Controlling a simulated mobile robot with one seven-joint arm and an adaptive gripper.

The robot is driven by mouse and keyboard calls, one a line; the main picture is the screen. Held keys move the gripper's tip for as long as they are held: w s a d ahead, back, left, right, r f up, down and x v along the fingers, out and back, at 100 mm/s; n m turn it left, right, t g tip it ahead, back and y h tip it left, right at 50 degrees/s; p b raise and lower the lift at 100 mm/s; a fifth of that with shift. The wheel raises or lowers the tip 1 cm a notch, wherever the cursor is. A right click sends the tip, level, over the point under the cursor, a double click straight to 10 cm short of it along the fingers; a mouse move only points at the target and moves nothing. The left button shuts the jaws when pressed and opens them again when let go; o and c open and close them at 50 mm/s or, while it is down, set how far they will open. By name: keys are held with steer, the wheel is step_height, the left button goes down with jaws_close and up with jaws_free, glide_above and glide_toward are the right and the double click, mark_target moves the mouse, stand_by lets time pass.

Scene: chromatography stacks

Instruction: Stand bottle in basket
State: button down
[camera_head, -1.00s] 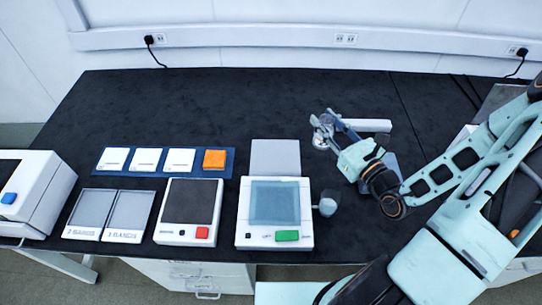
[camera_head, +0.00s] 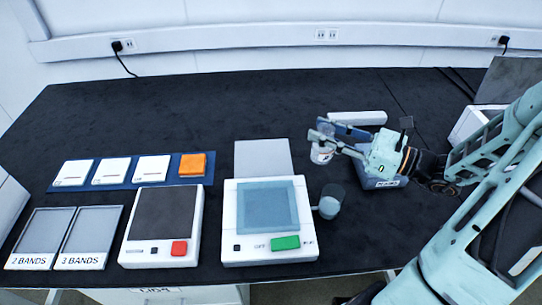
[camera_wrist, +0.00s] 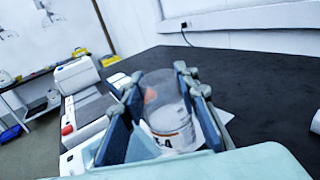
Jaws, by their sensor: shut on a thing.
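My gripper (camera_head: 321,136) is shut on a clear bottle (camera_head: 323,155) with a pale label. In the wrist view the bottle (camera_wrist: 166,108) sits between the two blue-padded fingers, showing an orange mark and dark lettering. In the head view it is held at the fingertips, left of my wrist. A blue-grey box with a white label (camera_head: 386,184), probably the basket, lies below and right of my gripper. My gripper hides most of it, including its inside.
A white bar (camera_head: 357,118) lies behind my gripper. A blue strip with white cards and an orange block (camera_head: 192,164) lies left. The back middle of the black table (camera_head: 215,110) is clear.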

steer(key=shift+w+a+f+b, duration=0.5)
steer(key=shift+w+a+f, duration=1.05)
steer(key=shift+f, duration=0.5)
steer(key=shift+w+a+f+b, duration=0.45)
steer(key=shift+w+a+f, duration=0.8)
steer(key=shift+w+f, duration=0.65)
steer(key=shift+w+a+f+b, duration=0.5)
steer(key=shift+w+a+f, duration=0.95)
steer(key=shift+f, duration=0.8)
steer(key=shift+d, duration=0.1)
steer(key=shift+f, duration=0.2)
steer(key=c, duration=1.5)
jaws_free()
steer(key=shift+r, duration=0.1)
